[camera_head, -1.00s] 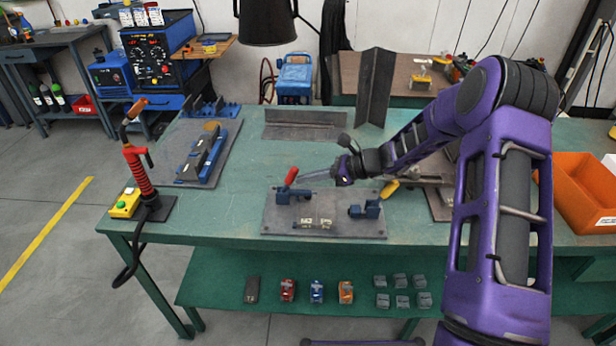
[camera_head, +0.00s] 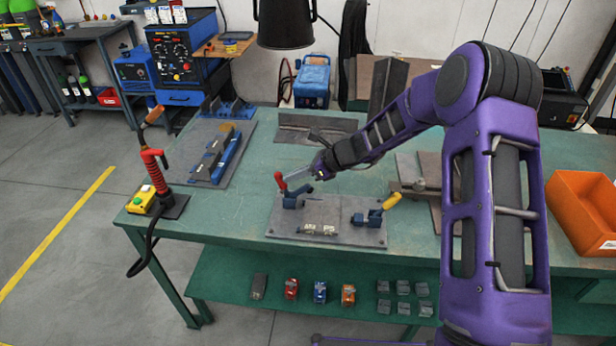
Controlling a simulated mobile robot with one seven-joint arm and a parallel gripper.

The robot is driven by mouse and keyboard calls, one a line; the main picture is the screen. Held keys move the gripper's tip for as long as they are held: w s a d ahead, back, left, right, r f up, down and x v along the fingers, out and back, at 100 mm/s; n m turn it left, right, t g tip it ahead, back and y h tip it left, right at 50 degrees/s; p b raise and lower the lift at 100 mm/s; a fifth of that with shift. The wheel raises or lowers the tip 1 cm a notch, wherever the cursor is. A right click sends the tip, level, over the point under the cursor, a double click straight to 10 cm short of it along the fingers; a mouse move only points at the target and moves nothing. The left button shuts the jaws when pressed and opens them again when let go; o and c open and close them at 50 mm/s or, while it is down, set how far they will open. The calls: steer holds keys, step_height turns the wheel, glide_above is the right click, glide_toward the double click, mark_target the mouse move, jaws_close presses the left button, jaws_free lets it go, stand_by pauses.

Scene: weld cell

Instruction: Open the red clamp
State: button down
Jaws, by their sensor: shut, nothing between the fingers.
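The red clamp has a red handle (camera_head: 280,181) and a blue body (camera_head: 292,201). It stands at the left rear of a grey fixture plate (camera_head: 283,229) on the green table. Its handle leans to the left, and a blue arm on its right side slants upward. My gripper (camera_head: 288,178) comes in from the right, with its thin fingers shut and empty. The fingertips are right beside the red handle, on its right side; I cannot tell whether they touch it.
A second clamp with a yellow handle (camera_head: 392,201) stands on the plate's right. A red torch (camera_head: 153,170) and yellow button box (camera_head: 141,199) are at the table's left end. Angle steel (camera_head: 318,127) lies behind; an orange bin (camera_head: 578,210) is at right.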

mark_target(279, 176)
steer(key=shift+a+f, duration=0.15)
steer(key=shift+a, duration=1.7)
steer(key=shift+w+a+f, duration=0.1)
steer(key=shift+a+f, duration=0.1)
steer(key=shift+a, duration=0.3)
steer(key=shift+a+f, duration=0.15)
steer(key=shift+a, duration=0.3)
steer(key=shift+a, duration=0.15)
